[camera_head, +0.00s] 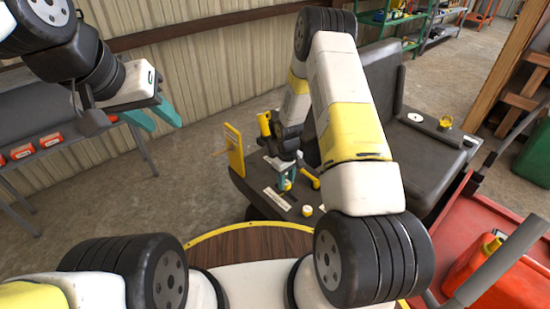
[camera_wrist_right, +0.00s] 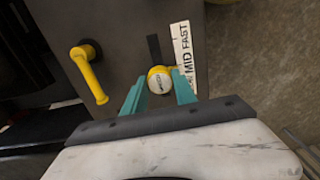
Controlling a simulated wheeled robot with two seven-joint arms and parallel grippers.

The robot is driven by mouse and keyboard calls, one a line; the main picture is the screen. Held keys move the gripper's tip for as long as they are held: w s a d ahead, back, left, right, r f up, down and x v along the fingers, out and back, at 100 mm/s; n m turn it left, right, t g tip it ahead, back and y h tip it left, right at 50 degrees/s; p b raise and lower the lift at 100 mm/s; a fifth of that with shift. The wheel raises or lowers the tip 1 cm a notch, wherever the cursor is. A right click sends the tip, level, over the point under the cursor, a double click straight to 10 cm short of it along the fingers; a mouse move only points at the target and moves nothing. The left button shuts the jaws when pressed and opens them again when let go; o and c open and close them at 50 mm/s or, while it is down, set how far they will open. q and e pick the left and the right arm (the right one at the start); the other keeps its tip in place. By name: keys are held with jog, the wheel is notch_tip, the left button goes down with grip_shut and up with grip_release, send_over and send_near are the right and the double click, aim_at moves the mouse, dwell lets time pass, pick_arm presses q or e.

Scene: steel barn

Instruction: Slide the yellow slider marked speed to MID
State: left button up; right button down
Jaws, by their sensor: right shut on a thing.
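The speed slider has a round yellow knob with a white marked cap (camera_wrist_right: 159,80), standing on a dark panel (camera_wrist_right: 120,45). A dark slot (camera_wrist_right: 153,47) runs on beyond the knob. A white label (camera_wrist_right: 182,48) beside the slot reads MID and FAST; its near end is hidden by a finger. The knob sits slightly nearer than the word MID. My right gripper (camera_wrist_right: 158,92) is shut on the knob, one teal finger on each side; it also shows over the panel in the head view (camera_head: 286,179). My left gripper (camera_head: 160,115) is open and empty, held up at left.
A yellow lever (camera_wrist_right: 90,75) stands left of the slider on the same panel. A yellow upright plate (camera_head: 234,150) rises at the panel's left edge. A dark seat (camera_head: 425,150) stands behind. A red cart (camera_head: 510,275) is at right, and a shelf with red boxes (camera_head: 50,140) at left.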

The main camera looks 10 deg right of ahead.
aim_at(286, 183)
jog(key=c, duration=1)
grip_release()
jog(key=shift+r, duration=3.9)
